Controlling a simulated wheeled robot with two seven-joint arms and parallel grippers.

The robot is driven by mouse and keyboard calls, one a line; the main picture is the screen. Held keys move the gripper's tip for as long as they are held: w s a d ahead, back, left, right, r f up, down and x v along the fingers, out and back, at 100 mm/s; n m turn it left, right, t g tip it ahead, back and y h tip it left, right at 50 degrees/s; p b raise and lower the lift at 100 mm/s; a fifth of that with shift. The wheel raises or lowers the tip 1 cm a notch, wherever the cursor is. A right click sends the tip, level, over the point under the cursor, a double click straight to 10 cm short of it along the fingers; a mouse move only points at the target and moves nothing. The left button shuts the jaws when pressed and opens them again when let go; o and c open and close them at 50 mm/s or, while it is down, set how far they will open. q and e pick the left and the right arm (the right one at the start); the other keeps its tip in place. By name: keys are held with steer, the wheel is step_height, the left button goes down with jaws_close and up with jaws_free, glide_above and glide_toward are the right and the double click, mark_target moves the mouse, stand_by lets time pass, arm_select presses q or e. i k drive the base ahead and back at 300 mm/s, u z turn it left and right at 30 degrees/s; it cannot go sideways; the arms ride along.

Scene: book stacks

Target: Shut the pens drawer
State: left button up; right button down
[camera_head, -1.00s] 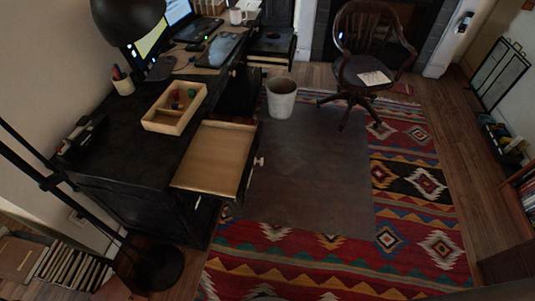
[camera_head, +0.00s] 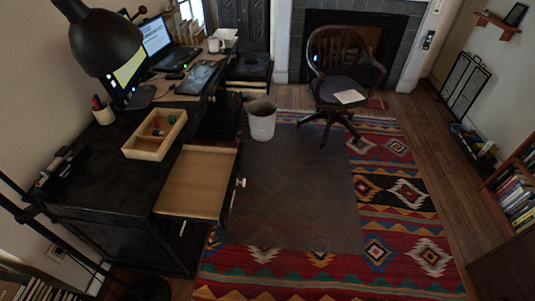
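The open drawer (camera_head: 197,184) sticks out to the right from the near end of the black desk. It has a pale wood inside and a light round knob (camera_head: 241,183) on its front. The part of the drawer in view looks empty. A pen cup (camera_head: 103,112) with a few pens stands on the desk (camera_head: 95,185) near the wall. Neither of my grippers shows in this view.
A wooden tray (camera_head: 155,135) with small coloured things lies on the desk by the drawer. A grey bin (camera_head: 262,120) stands on the floor beyond the drawer. A swivel chair (camera_head: 338,75) is farther back. The rug (camera_head: 300,205) right of the drawer is clear.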

mark_target(200, 186)
steer(key=u, duration=0.05)
steer(key=i, duration=1.05)
steer(key=u, duration=0.85)
